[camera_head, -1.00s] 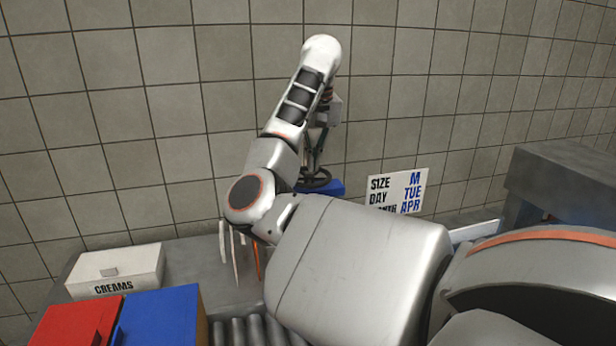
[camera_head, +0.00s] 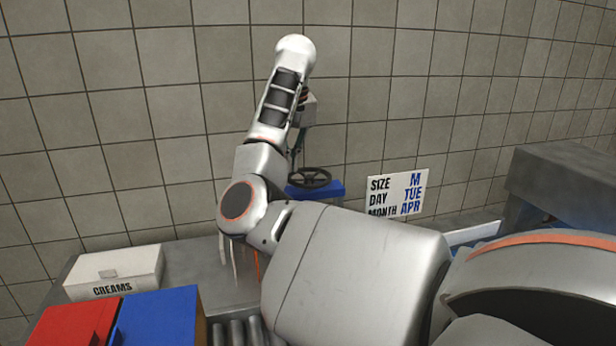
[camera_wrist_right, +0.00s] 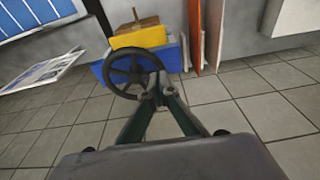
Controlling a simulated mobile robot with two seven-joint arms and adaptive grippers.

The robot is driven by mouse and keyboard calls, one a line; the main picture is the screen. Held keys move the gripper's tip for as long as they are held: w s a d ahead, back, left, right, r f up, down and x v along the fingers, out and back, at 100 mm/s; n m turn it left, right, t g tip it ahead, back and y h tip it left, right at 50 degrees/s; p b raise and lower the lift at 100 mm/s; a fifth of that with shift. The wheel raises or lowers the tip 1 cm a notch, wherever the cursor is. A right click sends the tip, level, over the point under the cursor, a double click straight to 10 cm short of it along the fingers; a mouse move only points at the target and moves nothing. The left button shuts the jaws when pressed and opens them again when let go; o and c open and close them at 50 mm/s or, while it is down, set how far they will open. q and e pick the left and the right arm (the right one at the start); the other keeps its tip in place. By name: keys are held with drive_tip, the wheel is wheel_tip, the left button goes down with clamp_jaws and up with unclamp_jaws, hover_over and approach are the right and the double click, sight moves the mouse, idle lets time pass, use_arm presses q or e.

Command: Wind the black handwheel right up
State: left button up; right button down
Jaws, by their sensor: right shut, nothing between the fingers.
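The black handwheel (camera_head: 309,178) is a spoked wheel over a blue body (camera_head: 333,189) near the wall in the head view. It also shows in the right wrist view (camera_wrist_right: 134,74), just beyond and left of my fingertips. My right gripper (camera_head: 294,163) hangs at the wheel's left side, partly hidden behind my own arm. In the wrist view its fingers (camera_wrist_right: 160,88) converge at the tips with nothing held between them. The tips overlap the wheel's right rim in that view; I cannot tell whether they touch it. My left gripper is not in view.
A sign with SIZE, DAY and MONTH (camera_head: 397,192) stands right of the wheel. A white CREAMS box (camera_head: 115,270), a red box (camera_head: 70,322) and a blue box (camera_head: 160,318) are at the left. Rollers (camera_head: 237,333) lie in front. A tiled wall is close behind.

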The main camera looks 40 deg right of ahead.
sight(298, 182)
drive_tip(key=shift+f+b, duration=0.8)
drive_tip(key=shift+f, duration=0.3)
drive_tip(key=shift+f, duration=0.25)
drive_tip(key=shift+s, duration=0.15)
drive_tip(key=shift+s, duration=1)
drive_tip(key=shift+f, duration=0.1)
drive_tip(key=shift+s, duration=0.1)
